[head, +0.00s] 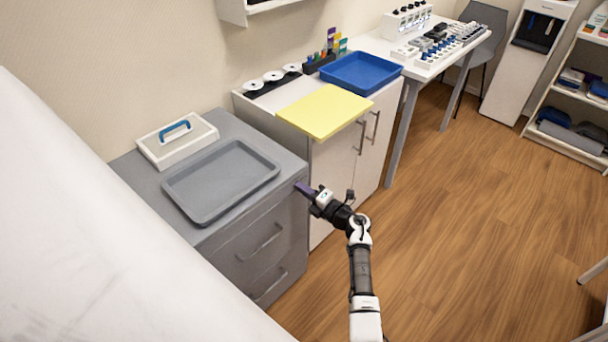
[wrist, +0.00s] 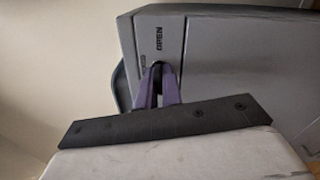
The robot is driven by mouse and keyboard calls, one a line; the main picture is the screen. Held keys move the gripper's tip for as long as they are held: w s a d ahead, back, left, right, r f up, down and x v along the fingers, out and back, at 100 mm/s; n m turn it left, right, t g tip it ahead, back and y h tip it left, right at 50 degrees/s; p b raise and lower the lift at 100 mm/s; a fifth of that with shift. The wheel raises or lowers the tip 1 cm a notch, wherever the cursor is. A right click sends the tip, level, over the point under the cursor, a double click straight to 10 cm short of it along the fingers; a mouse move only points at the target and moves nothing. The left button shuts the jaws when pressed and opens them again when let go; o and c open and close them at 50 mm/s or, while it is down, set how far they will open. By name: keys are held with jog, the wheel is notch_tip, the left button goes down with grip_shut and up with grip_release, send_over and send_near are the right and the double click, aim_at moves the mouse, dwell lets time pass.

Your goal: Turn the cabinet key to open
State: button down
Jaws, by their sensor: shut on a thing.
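The grey cabinet (head: 262,235) with drawers stands at the left in the head view. Its grey front also fills the upper right of the wrist view (wrist: 250,60). A plate (wrist: 160,38) on it carries the word OPEN and a smaller, blurred marking. My gripper (head: 303,187) is at the cabinet's upper right front corner. In the wrist view its purple fingers (wrist: 158,82) are shut on a small dark piece at the plate, which appears to be the key (wrist: 158,70). The fingers hide most of it, so I cannot tell its exact angle.
A grey tray (head: 179,188) and a white box with a blue handle (head: 158,153) sit on the cabinet top. To the right, a white cabinet (head: 330,170) bears a yellow board (head: 325,112) and a blue tray (head: 352,87). Wooden floor (head: 460,220) is open at the right.

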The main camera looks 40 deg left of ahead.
jog(key=shift+m+p, duration=0.75)
jog(key=shift+m, duration=0.45)
jog(key=c, duration=1.6)
grip_release()
jog(key=shift+o, duration=0.2)
jog(key=s+d+b, duration=0.1)
jog(key=d, duration=1.2)
jog(key=shift+d, duration=0.4)
